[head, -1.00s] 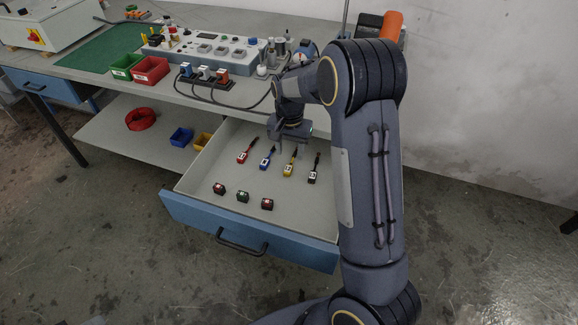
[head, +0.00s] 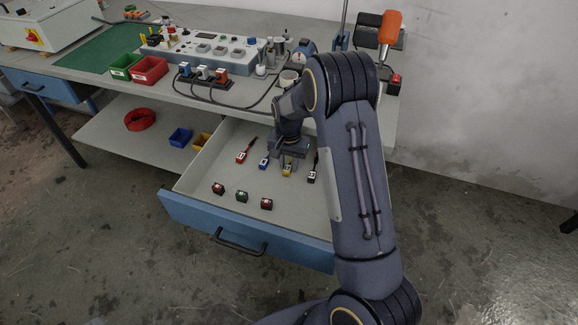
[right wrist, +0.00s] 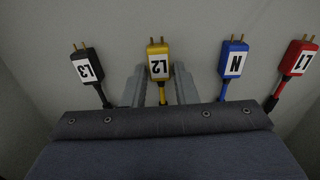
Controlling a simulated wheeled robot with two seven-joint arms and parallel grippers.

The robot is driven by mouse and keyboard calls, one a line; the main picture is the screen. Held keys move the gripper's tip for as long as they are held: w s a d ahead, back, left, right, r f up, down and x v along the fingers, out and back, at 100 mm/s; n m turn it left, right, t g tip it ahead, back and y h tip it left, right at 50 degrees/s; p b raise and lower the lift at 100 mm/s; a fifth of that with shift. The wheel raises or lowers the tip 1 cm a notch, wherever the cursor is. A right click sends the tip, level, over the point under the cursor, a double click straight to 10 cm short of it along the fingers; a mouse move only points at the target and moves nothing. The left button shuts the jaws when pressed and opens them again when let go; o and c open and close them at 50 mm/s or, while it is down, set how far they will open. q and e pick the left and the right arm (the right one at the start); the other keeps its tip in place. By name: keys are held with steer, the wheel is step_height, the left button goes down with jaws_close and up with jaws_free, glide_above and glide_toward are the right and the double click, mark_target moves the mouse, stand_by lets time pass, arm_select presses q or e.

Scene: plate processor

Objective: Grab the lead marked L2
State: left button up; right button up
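The yellow lead marked L2 (right wrist: 159,67) lies on the drawer floor, its two prongs pointing away from my right gripper in the right wrist view. My right gripper (right wrist: 158,82) is open, with one finger on each side of the L2 lead and visible gaps between. In the head view, my right gripper (head: 287,158) is over the L2 lead (head: 287,171) and hides its rear part. The black L3 lead (right wrist: 86,66) lies on one side. The blue N lead (right wrist: 233,61) and red L1 lead (right wrist: 298,60) lie on the other.
The leads lie in an open drawer (head: 215,166) with a blue front. Several small marked blocks (head: 242,196) sit nearer its front. The bench (head: 235,100) above carries a control panel (head: 205,50) and a red bin (head: 150,70).

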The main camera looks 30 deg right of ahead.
jaws_close()
steer(key=shift+r, duration=0.1)
